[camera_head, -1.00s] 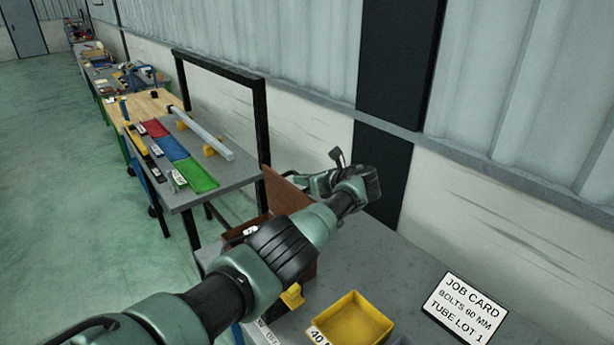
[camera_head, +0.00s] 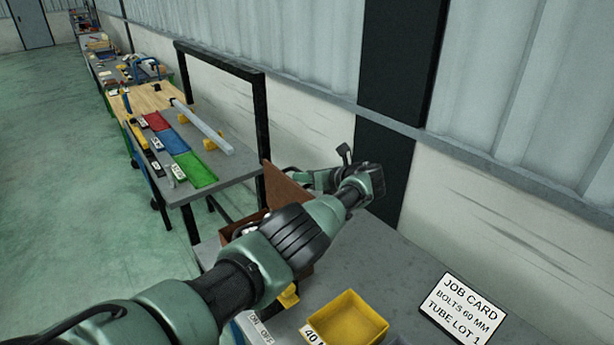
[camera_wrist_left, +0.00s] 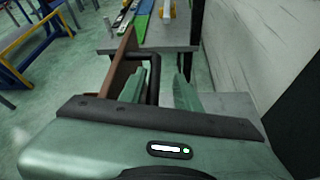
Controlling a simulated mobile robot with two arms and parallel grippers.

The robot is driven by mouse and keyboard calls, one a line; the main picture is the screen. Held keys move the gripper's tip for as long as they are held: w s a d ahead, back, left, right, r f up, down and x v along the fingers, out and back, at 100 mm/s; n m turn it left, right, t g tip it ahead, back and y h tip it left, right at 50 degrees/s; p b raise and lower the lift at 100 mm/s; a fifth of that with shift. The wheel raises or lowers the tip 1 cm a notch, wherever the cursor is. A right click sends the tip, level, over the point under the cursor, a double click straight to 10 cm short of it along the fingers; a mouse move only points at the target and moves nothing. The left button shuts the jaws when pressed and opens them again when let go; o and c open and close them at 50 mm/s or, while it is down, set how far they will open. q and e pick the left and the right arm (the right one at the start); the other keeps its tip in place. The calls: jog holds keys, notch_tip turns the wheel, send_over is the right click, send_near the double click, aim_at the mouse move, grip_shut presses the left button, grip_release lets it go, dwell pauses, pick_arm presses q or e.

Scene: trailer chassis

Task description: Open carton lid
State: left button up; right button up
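The brown carton (camera_head: 232,228) stands on the near grey bench, mostly hidden behind my left arm. Its brown lid (camera_head: 284,184) is raised and stands steeply up; it also shows as a brown panel in the left wrist view (camera_wrist_left: 119,62). My left gripper (camera_head: 322,180) is just to the right of the lid in the head view. In the left wrist view its two green fingers (camera_wrist_left: 160,88) are apart, with the panel left of the left finger. Whether that finger touches the lid I cannot tell. A dark bent bar shows between the fingers. My right gripper is not in view.
A yellow bin (camera_head: 345,318) and a white job card (camera_head: 462,307) are on the near bench. The wall (camera_head: 480,200) runs close behind it. A black frame (camera_head: 262,130) and another bench with coloured trays (camera_head: 172,143) stand beyond.

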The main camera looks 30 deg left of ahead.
pick_arm(q)
jog(key=shift+s+f, duration=0.2)
jog(key=shift+f, duration=0.15)
jog(key=shift+d+r+p, duration=0.2)
jog(key=shift+p, duration=0.2)
jog(key=p+v, duration=0.2)
jog(key=v, duration=0.5)
jog(key=shift+d+r+p, duration=0.3)
jog(key=shift+d+p, duration=0.1)
jog(key=shift+w+a, duration=0.1)
jog(key=shift+a, duration=0.15)
jog(key=shift+d+f, duration=0.1)
